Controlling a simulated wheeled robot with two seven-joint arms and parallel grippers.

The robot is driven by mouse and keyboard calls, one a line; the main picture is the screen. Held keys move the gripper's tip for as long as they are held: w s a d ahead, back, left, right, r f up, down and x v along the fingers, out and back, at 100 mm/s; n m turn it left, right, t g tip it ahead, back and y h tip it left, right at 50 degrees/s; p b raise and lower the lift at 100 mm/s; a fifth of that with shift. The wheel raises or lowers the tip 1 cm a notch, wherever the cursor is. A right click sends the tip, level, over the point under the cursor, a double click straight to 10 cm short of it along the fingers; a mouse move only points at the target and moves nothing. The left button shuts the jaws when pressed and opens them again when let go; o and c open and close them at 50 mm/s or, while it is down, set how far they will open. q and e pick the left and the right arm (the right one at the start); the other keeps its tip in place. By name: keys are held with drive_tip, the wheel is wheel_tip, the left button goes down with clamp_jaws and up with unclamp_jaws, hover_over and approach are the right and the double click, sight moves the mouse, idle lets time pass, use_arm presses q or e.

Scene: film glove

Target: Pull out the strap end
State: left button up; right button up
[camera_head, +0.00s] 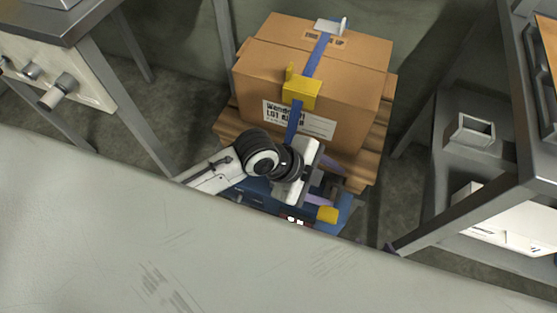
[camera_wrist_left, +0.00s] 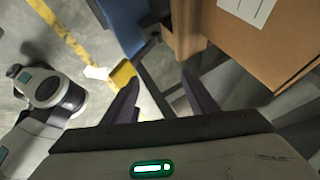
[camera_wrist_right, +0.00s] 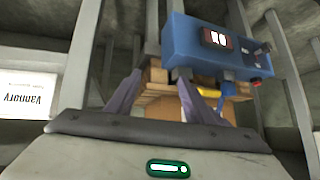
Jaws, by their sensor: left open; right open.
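My left gripper (camera_head: 338,184) is in front of the box's lower front, with open, empty jaws. In the left wrist view its fingers (camera_wrist_left: 160,84) are apart, a yellow block (camera_wrist_left: 122,76) close to one. My right gripper (camera_wrist_right: 160,78) is open and empty, facing a blue unit (camera_wrist_right: 205,48) with a display.
The box stands on a wooden pallet (camera_head: 228,128). A grey-white piece (camera_head: 328,25) sits on the strap at the top. The blue unit (camera_head: 258,190) is in front of the pallet. Metal-framed benches stand left (camera_head: 140,120) and right (camera_head: 445,225).

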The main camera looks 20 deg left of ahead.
use_arm(q)
drive_tip(key=w+a+m+g+y+b, duration=0.1)
drive_tip(key=a+m+y+b, duration=0.1)
drive_tip(key=a+m, duration=0.2)
drive_tip(key=w+a+m+g+y+b, duration=0.1)
drive_tip(key=a+m+y+b, duration=0.1)
drive_tip(key=a+m, duration=0.2)
drive_tip(key=w+a+m+g+y+b, duration=0.1)
drive_tip(key=a+m+y+b, duration=0.1)
drive_tip(key=a+m, duration=0.2)
drive_tip(key=shift+a+r+m+g+y, duration=0.1)
drive_tip(key=shift+r+m+g+y, duration=0.1)
drive_tip(key=shift+m, duration=0.75)
drive_tip(key=shift+a+r+m+g+y, duration=0.1)
drive_tip(key=shift+m+g, duration=0.1)
drive_tip(key=shift+m, duration=0.75)
drive_tip(key=shift+a+f+b, duration=0.15)
drive_tip(key=shift+b, duration=0.15)
wheel_tip(320, 180, down, 10)
drive_tip(key=b, duration=0.3)
use_arm(e)
wheel_tip(320, 180, down, 6)
drive_tip(key=w+a+y, duration=0.1)
drive_tip(key=a, duration=0.1)
drive_tip(key=shift+w+a, duration=0.15)
drive_tip(key=shift+w, duration=0.1)
use_arm(q)
drive_tip(key=c, duration=1.2)
drive_tip(key=shift+o, duration=0.2)
drive_tip(key=shift+r, duration=0.2)
